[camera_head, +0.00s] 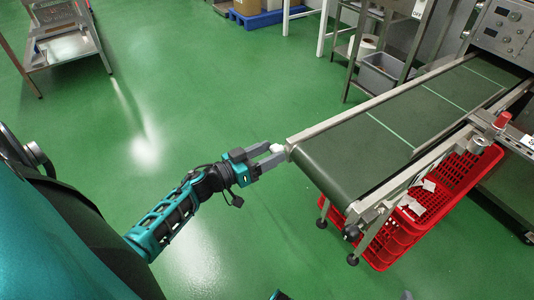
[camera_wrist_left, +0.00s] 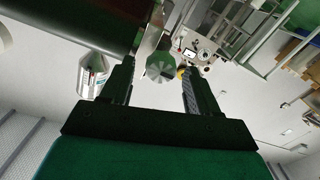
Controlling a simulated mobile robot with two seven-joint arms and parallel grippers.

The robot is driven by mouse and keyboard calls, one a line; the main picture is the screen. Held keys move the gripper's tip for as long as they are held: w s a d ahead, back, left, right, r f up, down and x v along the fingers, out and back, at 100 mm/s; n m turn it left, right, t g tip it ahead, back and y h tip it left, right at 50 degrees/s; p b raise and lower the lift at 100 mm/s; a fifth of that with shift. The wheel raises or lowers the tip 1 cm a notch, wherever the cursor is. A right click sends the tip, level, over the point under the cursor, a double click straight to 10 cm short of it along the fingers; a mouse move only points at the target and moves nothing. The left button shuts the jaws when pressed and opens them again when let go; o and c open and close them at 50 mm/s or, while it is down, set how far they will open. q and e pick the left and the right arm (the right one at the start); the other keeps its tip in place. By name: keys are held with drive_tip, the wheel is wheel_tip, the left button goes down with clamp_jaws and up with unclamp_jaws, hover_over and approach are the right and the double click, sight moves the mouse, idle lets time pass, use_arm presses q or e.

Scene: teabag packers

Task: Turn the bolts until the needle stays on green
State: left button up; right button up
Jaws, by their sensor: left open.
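My left gripper (camera_head: 278,154) is at the near left corner of the green conveyor belt (camera_head: 390,135). Its fingers are open and point at the end of the frame. In the left wrist view, a round metal bolt head (camera_wrist_left: 160,68) shows between the open fingers of the left gripper (camera_wrist_left: 158,76). I cannot tell whether they touch it. A shiny metal cylinder (camera_wrist_left: 92,75) stands outside the left finger. No needle or green zone can be made out in either view. My right gripper is not in view.
Red crates (camera_head: 385,245) stand under the conveyor's right side, with white packets at the top. A machine with a control panel (camera_head: 508,25) is at the upper right. A metal rack (camera_head: 65,35) stands at the upper left. The green floor left of the conveyor is clear.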

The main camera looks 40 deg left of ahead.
use_arm(q)
drive_tip(key=c, duration=1)
drive_tip(key=shift+c, duration=0.2)
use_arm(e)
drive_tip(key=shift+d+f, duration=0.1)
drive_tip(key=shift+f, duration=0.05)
use_arm(q)
drive_tip(key=shift+m, duration=0.3)
drive_tip(key=shift+m+p, duration=0.4)
drive_tip(key=shift+m, duration=0.6)
drive_tip(key=m, duration=0.2)
drive_tip(key=shift+m, duration=0.3)
drive_tip(key=m, duration=0.3)
drive_tip(key=shift+d+m, duration=0.1)
drive_tip(key=shift+m, duration=0.2)
drive_tip(key=m, duration=0.4)
drive_tip(key=shift+s+f+m, duration=0.1)
drive_tip(key=shift+m, duration=0.2)
drive_tip(key=shift+m+b, duration=0.55)
drive_tip(key=shift+m, duration=1.55)
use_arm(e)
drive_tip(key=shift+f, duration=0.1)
